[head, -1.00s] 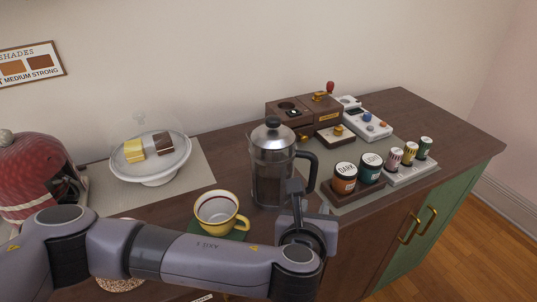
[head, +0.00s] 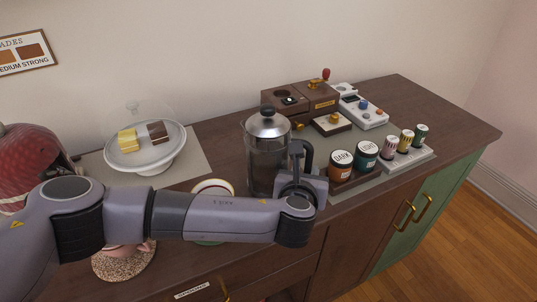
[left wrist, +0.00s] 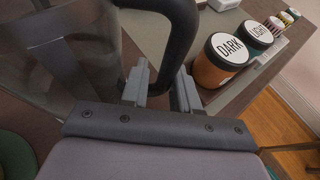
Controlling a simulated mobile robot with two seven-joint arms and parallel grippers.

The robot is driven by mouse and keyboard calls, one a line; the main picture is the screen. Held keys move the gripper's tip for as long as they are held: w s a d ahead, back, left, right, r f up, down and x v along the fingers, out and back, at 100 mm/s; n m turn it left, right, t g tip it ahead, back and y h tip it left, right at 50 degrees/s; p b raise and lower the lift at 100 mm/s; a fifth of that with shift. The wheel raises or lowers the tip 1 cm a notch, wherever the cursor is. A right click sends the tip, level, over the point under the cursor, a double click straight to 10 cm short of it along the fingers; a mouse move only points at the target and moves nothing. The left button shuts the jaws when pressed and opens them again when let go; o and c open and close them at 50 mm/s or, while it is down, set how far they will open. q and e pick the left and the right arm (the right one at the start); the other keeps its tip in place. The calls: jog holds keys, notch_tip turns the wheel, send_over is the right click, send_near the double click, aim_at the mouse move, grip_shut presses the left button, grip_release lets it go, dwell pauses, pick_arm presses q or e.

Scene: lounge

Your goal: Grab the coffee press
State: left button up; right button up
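The coffee press (head: 267,160) stands upright on the wooden counter in the head view, with a glass body, a metal lid and a dark handle on its right side. My left gripper (head: 300,180) is at the lower part of that handle. In the left wrist view, the coffee press's glass (left wrist: 75,50) is at the left. The dark handle (left wrist: 182,35) runs down between the two fingers of my left gripper (left wrist: 163,88), which look apart, with no clear grip on it. My right gripper is not in view.
Dark and light jars (head: 341,165) stand close right of the handle. A cake stand (head: 150,160) and a red machine (head: 30,160) are at the left. A wooden box set (head: 300,98) stands behind.

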pick_arm(q)
jog(key=shift+w, duration=0.15)
grip_shut()
